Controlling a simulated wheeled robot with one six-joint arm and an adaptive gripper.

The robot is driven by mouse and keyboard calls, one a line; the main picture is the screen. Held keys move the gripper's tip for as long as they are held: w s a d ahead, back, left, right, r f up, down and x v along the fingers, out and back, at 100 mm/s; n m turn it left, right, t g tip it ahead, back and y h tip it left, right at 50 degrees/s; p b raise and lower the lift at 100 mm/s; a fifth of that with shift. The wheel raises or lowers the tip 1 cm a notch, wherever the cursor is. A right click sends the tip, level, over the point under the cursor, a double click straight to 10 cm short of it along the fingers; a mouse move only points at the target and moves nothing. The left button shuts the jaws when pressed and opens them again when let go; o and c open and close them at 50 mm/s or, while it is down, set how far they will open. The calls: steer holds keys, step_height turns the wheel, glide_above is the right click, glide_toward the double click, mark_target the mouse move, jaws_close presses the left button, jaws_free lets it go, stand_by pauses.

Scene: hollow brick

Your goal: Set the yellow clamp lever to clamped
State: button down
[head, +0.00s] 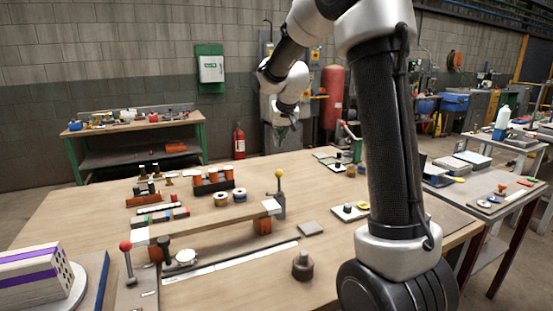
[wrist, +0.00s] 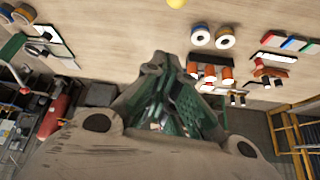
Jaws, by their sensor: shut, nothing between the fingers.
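The yellow clamp lever (head: 279,174) stands roughly upright at the right end of a long pale bar (head: 205,222), its yellow ball knob on top of a grey post. In the wrist view only part of the yellow knob (wrist: 176,3) shows at the top edge. My gripper (head: 283,131) is beyond the lever in the head view, well apart from it and above the table's far side. It is small there. In the wrist view my gripper (wrist: 164,62) is shut and empty, with its fingers together.
A red-knobbed lever (head: 126,246) stands at the bar's left end. Orange-and-black parts (head: 213,182) and spools (head: 238,195) sit behind the bar. A dark weight (head: 302,265) stands in front. Bare tabletop (head: 345,260) lies to the front right.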

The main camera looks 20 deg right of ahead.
mark_target(279, 182)
step_height(279, 182, down, 9)
steer(key=w, duration=0.1)
steer(key=shift+f, duration=0.2)
stand_by(0.4)
